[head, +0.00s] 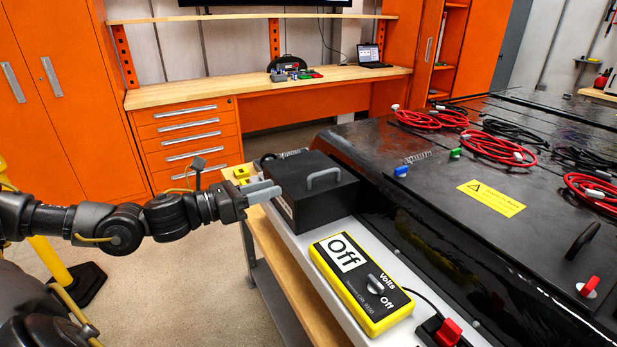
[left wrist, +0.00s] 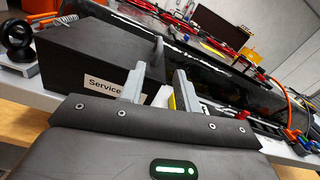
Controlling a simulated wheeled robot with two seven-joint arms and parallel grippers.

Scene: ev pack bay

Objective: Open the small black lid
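A black box with a black lid (head: 299,172) sits on the white ledge in the head view. A grey bar handle (head: 323,178) stands on the lid's top, and the lid looks closed. In the left wrist view the box (left wrist: 85,65) fills the left side, with a "Service" label on its face. My left gripper (head: 262,192) is level with the box's left side in the head view. Its two grey fingers (left wrist: 158,92) are apart with nothing between them. Whether a fingertip touches the box I cannot tell. My right gripper is in neither view.
A yellow meter (head: 362,284) reading "Off" lies in front of the box, with a red connector (head: 447,332) nearby. A large black pack (head: 440,195) with red cables (head: 497,148) is at the right. A workbench (head: 270,82) stands behind.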

